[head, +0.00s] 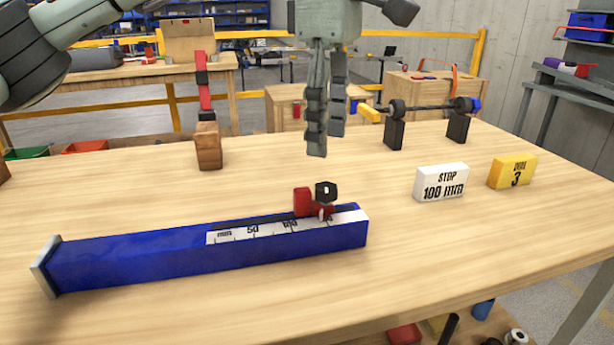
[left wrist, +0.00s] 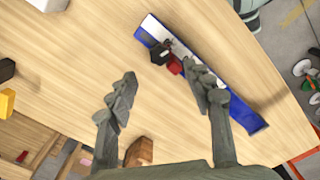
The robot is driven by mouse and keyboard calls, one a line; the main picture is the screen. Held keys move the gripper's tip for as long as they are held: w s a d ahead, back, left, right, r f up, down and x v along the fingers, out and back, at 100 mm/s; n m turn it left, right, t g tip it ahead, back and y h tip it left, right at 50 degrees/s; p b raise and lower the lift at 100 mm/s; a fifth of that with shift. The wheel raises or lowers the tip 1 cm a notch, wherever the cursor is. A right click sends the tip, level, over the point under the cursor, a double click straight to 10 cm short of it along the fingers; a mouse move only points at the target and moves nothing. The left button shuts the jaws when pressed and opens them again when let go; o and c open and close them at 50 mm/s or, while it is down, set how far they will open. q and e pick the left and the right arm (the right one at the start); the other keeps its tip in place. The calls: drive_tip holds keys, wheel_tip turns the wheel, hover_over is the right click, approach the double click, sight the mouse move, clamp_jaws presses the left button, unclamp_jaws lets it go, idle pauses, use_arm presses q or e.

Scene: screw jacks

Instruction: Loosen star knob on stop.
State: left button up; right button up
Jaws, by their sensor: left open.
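The star knob (head: 326,191) is small and black, and sits on the red stop (head: 303,201). The stop is on top of the blue beam (head: 150,257), near its right end and beside a white scale strip (head: 235,235). My left gripper (head: 327,146) is open and empty, pointing down, above and behind the knob in the head view. In the left wrist view the knob (left wrist: 159,54) and stop (left wrist: 175,65) show beyond the open fingers, closer to the right finger. Part of the beam (left wrist: 250,120) is hidden behind that finger. My right gripper is not in view.
A white block reading STOP 100 mm (head: 442,182) and a yellow block (head: 511,172) stand to the right. A wooden block with a red upright (head: 208,147) stands at the back left. A dark rod on two black supports (head: 430,107) is at the back right. Bare tabletop surrounds the beam.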

sight(326, 186)
use_arm(q)
wheel_tip(326, 186, down, 6)
drive_tip(key=shift+f, duration=0.75)
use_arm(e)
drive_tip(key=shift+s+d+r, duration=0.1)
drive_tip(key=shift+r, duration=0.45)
use_arm(q)
drive_tip(key=c, duration=1.2)
drive_tip(key=shift+o, duration=0.2)
